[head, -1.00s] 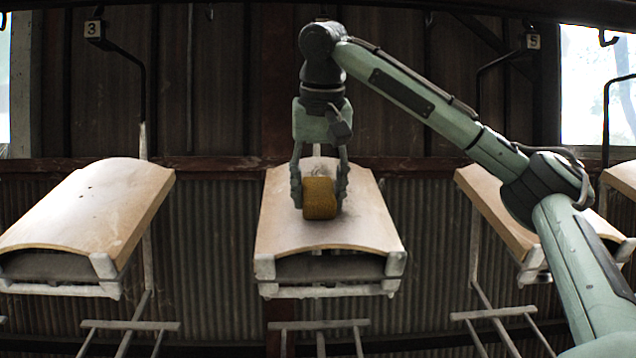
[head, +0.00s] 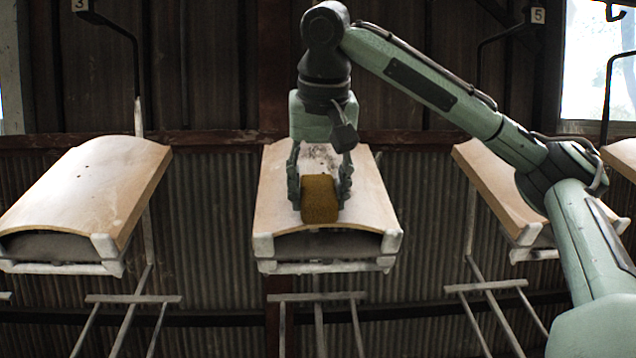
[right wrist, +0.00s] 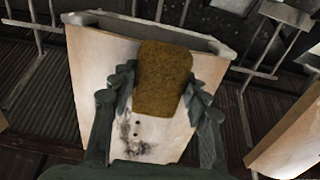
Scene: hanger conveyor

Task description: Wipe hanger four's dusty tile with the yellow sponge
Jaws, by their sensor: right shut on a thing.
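The curved tan tile (head: 275,215) between the hangers marked 3 and 5 rests on a pale frame in the middle of the head view. My right gripper (head: 320,196) is shut on the yellow-brown sponge (head: 319,200), over the tile's near half. The sponge seems to touch the tile, though the contact is hidden. In the right wrist view the sponge (right wrist: 163,80) sits between both fingers, near the tile's framed edge. Dark dust (right wrist: 135,138) and small dark holes show on the tile behind it. My left gripper is not in view.
Open gaps separate the tiles. A corrugated wall (head: 215,230) stands behind.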

